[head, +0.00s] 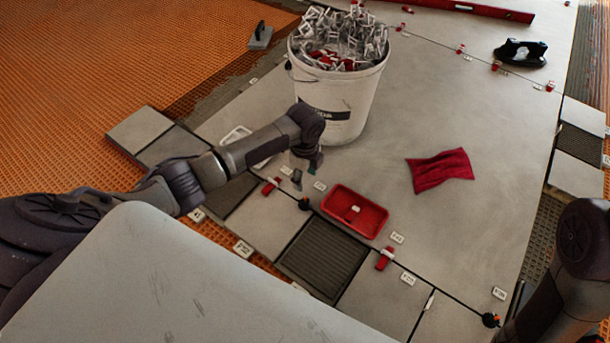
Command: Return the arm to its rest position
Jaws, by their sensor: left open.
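My left arm (240,155) reaches in from the left, bent over the tiled floor. Its gripper (306,175) points down, open, with nothing visible between its fingers. It is in front of the white bucket (340,100) and up and left of the red tray (354,210). I cannot tell how high it is above the tiles. A link of my right arm (575,250) shows at the right edge; its gripper is out of view.
The bucket is heaped with clips and wedges. The tray holds a small pale and red piece. A red cloth (440,170) lies on the large tile. A trowel (260,37), a black tool (521,52) and a red level (460,8) lie farther back. Several red wedges line the joints.

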